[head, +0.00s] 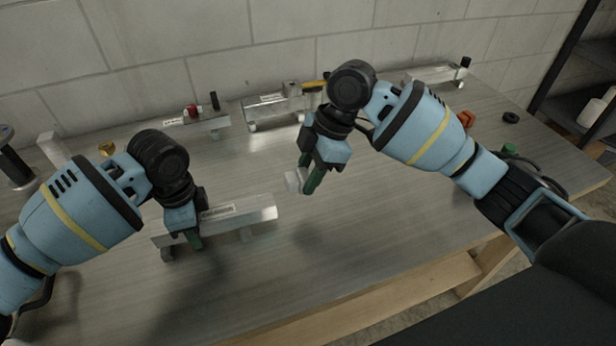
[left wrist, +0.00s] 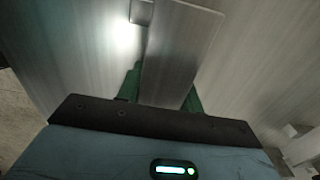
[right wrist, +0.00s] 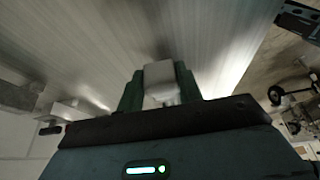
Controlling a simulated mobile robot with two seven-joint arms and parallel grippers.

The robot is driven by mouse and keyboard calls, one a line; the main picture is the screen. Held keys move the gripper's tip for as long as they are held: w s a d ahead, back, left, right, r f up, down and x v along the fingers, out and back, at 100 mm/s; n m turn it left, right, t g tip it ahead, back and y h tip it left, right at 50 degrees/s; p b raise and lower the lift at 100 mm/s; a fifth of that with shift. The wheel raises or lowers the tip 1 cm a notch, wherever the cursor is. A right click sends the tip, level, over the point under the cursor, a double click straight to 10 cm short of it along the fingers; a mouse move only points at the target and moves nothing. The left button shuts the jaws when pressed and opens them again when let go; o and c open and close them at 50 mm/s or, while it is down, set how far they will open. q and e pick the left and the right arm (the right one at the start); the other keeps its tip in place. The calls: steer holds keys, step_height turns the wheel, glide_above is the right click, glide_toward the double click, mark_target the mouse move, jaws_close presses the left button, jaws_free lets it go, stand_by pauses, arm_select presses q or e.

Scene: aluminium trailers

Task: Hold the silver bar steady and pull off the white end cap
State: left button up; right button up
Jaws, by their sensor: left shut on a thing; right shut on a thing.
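The silver bar (head: 250,214) lies across low supports on the table at the left middle. My left gripper (head: 195,236) is shut on the bar near its left part; the left wrist view shows the bar (left wrist: 180,50) between the green fingers (left wrist: 163,90). My right gripper (head: 306,182) is shut on the white end cap (head: 292,181), above the table and to the right of the bar. The cap is apart from the bar's right end, with a clear gap. In the right wrist view the cap (right wrist: 159,78) sits between the green fingers (right wrist: 158,92).
Behind stand other silver trailer pieces (head: 265,103), one with a red knob (head: 193,110). Another bar (head: 435,75) lies at the back right. A black ring (head: 511,117) and an orange part (head: 466,118) lie on the right. The table's front middle is clear.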

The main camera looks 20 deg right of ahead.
mark_target(302, 174)
steer(key=shift+r, duration=1.9)
arm_select(q)
steer(key=o, duration=1.2)
step_height(302, 174, up, 12)
steer(key=shift+r, duration=0.1)
